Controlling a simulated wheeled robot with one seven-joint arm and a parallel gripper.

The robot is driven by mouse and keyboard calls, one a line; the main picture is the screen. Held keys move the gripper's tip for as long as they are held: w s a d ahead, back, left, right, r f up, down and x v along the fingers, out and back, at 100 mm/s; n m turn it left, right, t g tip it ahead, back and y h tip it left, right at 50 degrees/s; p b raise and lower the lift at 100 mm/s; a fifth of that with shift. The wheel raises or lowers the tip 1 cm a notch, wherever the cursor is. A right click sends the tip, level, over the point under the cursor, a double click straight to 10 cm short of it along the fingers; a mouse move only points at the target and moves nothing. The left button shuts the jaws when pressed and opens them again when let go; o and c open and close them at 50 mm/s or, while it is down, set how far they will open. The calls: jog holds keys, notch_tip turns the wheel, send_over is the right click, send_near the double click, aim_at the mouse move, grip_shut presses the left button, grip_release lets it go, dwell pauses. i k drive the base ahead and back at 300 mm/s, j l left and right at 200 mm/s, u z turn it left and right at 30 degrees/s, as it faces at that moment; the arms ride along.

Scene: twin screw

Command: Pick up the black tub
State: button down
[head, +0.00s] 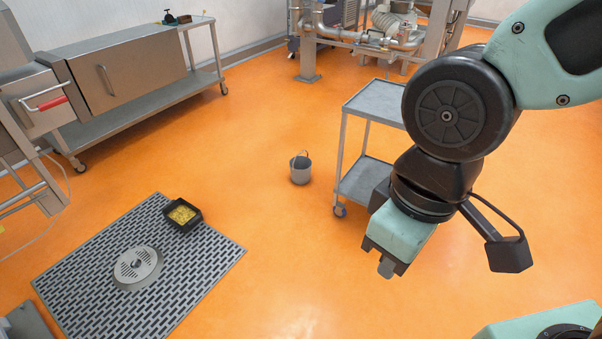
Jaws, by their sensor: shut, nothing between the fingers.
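The black tub (171,224) sits at the upper right part of the grey floor mat (205,280) in the head view. It is a square, open tub with yellow pieces inside. My gripper (386,270) points down over the orange floor, well to the right of the tub and apart from it. The gripper is shut and empty. Its fingertips are small in this view and partly hidden by its own body.
A round metal drain cover (138,267) lies on the mat, left of the tub. A grey bucket (300,169) stands on the floor near a two-shelf cart (372,103). A steel bench (140,122) stands at the left. The orange floor between mat and gripper is clear.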

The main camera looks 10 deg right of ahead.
aim_at(182, 213)
jog(key=i+j, duration=0.5)
jog(key=i, duration=0.15)
jog(key=i+j, duration=1)
jog(key=i, duration=0.25)
